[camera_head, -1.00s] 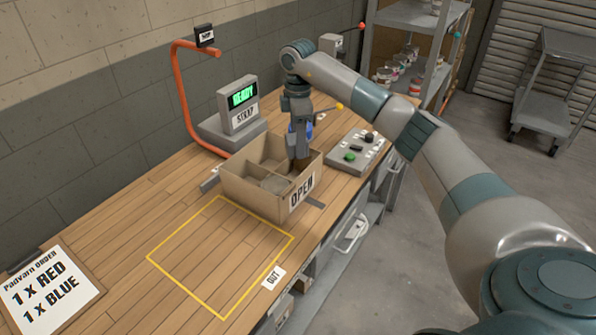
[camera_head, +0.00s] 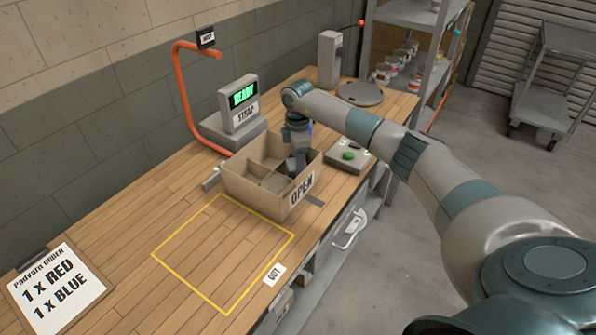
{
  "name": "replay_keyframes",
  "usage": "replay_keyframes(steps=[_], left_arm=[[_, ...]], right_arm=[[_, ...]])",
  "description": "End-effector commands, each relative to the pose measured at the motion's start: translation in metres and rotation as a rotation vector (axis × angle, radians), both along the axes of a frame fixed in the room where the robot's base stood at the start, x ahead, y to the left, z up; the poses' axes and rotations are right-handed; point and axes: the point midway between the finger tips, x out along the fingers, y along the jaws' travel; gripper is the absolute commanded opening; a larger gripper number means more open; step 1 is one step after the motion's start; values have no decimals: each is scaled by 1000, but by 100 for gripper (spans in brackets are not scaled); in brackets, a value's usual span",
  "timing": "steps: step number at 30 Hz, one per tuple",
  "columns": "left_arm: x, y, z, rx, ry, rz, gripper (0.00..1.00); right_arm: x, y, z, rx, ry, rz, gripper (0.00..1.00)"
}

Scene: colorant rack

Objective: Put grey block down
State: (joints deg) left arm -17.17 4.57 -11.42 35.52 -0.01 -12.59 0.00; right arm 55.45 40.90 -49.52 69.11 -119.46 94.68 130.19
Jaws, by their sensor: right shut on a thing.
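An open cardboard box (camera_head: 262,194) marked OPEN stands on the wooden bench, with dividers inside. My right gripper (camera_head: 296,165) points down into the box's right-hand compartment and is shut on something. The held thing, taken to be the grey block, is mostly hidden by the gripper and the box wall, so its shape and whether it touches the box floor cannot be told. A grey rounded surface (camera_head: 274,182) shows in the front compartment beside the gripper. My left gripper is not in view.
A yellow outlined area (camera_head: 190,285) in front of the box is empty. A button panel (camera_head: 348,157) is to the right, and an order board (camera_head: 57,288) lies at left.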

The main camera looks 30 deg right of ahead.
Motion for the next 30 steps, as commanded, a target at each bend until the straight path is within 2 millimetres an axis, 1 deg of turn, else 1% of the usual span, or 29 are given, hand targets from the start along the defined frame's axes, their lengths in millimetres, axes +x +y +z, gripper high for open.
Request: replay_keyframes(steps=[1,3,7,20,21,30], left_arm=[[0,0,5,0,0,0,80],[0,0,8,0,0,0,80],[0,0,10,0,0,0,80],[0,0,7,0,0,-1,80],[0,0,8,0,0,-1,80],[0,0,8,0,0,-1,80]], right_arm=[[-1,1,-5,0,5,-1,25],[-1,1,-14,1,4,0,25],[-1,0,-25,-1,3,0,25],[0,0,-31,-1,1,0,25],[0,0,-30,-1,1,0,53],[0,0,-29,-1,1,0,54]])
